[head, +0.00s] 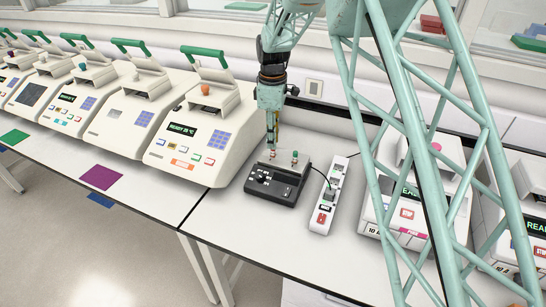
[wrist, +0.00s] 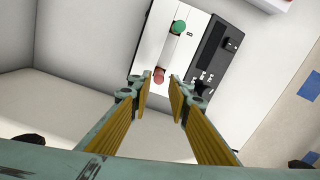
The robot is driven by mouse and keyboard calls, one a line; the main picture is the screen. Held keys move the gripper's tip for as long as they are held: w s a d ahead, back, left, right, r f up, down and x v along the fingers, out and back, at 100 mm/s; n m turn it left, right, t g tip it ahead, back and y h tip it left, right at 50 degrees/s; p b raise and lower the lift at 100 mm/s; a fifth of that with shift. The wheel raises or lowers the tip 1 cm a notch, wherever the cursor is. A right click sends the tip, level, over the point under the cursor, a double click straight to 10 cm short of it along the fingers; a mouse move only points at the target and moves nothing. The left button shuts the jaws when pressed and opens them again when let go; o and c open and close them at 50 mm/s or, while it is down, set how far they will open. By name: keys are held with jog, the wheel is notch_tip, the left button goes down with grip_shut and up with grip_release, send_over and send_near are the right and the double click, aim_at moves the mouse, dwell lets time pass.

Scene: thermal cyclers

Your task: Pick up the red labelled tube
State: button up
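The red labelled tube (head: 272,154) stands upright at the back of a small black-and-white bench device (head: 273,184). A green-topped tube (head: 295,157) stands to its right on the same device. My gripper (head: 272,146) points down right above the red tube. In the wrist view my gripper (wrist: 160,80) is open, with yellow pads on both fingers. The red tube's round top (wrist: 158,75) shows between the fingertips; I cannot tell whether the tips reach down beside it. The green top (wrist: 180,27) is farther off, outside the fingers.
A white power strip (head: 329,196) lies just right of the device. A large thermal cycler (head: 190,135) with an open green-handled lid stands close on the left. More cyclers (head: 415,205) stand on the right behind my lattice structure. The bench front (head: 255,232) is clear.

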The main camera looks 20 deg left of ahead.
aim_at(273, 155)
jog(key=shift+w+f, duration=0.15)
jog(key=shift+f, duration=2.4)
jog(key=shift+c, duration=0.2)
jog(key=c, duration=0.5)
